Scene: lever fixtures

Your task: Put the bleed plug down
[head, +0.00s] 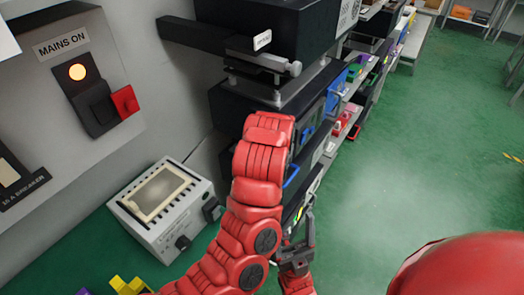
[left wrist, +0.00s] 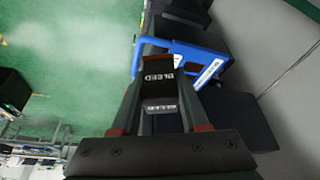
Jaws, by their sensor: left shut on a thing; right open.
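The bleed plug (left wrist: 160,74) is a black block with a white "BLEED" label in the left wrist view. My left gripper (left wrist: 161,60) is shut on it, one finger along each side. A blue-framed thing shows beyond the plug, but I cannot tell whether they touch. In the head view my red left arm hides the left gripper and the plug. My right gripper (head: 299,247) is dark grey, open and empty, low in the middle of the head view.
A "MAINS ON" panel (head: 110,110) with a lit lamp and red switch is at left. Below it sits a grey instrument box (head: 172,215). A black lever fixture (head: 275,28) stands at the top. Crowded shelves (head: 350,105) run behind; green floor (head: 420,175) at right is clear.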

